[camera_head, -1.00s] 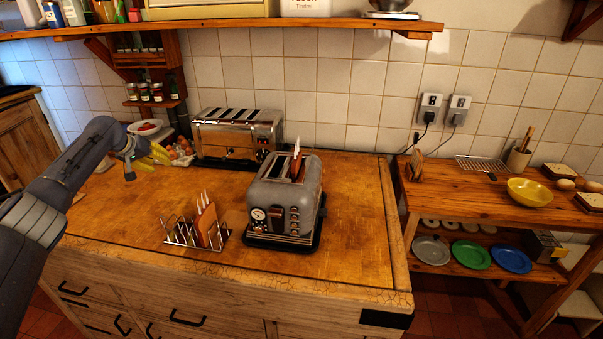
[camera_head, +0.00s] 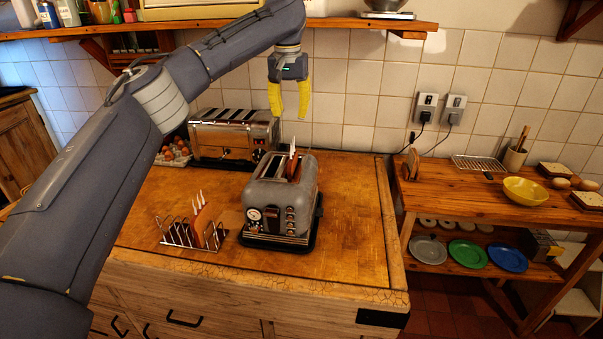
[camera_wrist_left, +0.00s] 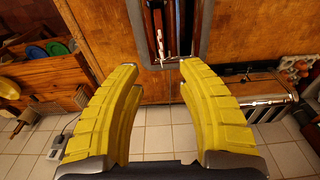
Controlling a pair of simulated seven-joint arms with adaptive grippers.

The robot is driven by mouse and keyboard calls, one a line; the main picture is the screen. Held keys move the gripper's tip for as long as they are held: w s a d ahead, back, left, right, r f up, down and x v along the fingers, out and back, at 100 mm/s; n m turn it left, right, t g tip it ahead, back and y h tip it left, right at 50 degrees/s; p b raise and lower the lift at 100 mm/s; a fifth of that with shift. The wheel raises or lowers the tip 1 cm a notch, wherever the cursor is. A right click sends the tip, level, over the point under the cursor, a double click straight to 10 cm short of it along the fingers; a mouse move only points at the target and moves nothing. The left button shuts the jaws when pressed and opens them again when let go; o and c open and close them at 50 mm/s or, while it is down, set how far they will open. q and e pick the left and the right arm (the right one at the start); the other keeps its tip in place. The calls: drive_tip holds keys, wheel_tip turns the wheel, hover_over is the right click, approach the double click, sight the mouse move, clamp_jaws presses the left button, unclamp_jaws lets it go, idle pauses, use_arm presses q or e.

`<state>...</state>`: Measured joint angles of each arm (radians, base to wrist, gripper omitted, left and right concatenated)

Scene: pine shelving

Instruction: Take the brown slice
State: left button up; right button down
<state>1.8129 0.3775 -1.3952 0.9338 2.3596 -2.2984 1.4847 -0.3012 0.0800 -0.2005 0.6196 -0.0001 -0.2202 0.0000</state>
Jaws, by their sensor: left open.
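A brown slice (camera_head: 295,170) with a pale edge stands upright in a slot of the grey two-slot toaster (camera_head: 263,192), its top sticking out. My left gripper (camera_head: 290,115) is open and empty above the toaster, its yellow fingers pointing down. Another brown slice (camera_head: 202,229) with pale edges stands in the wire toast rack (camera_head: 172,233) at the toaster's left. My right gripper is not in view.
A chrome toaster (camera_head: 215,135) stands behind on the wooden counter (camera_head: 347,215). The counter to the right of the grey toaster is clear. A shelf (camera_head: 340,24) runs above. A side table (camera_head: 450,197) on the right holds a yellow bowl (camera_head: 527,191) and a wire grid (camera_head: 478,163).

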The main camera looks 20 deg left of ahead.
sight(292, 156)
use_arm(q)
drive_tip(key=f, duration=0.5)
drive_tip(key=w+f, duration=0.1)
drive_tip(key=f, duration=0.5)
drive_tip(key=w+f, duration=0.1)
drive_tip(key=f, duration=0.4)
drive_tip(key=shift+a+f, duration=0.15)
drive_tip(key=shift+f, duration=0.1)
drive_tip(key=shift+c, duration=0.5)
clamp_jaws()
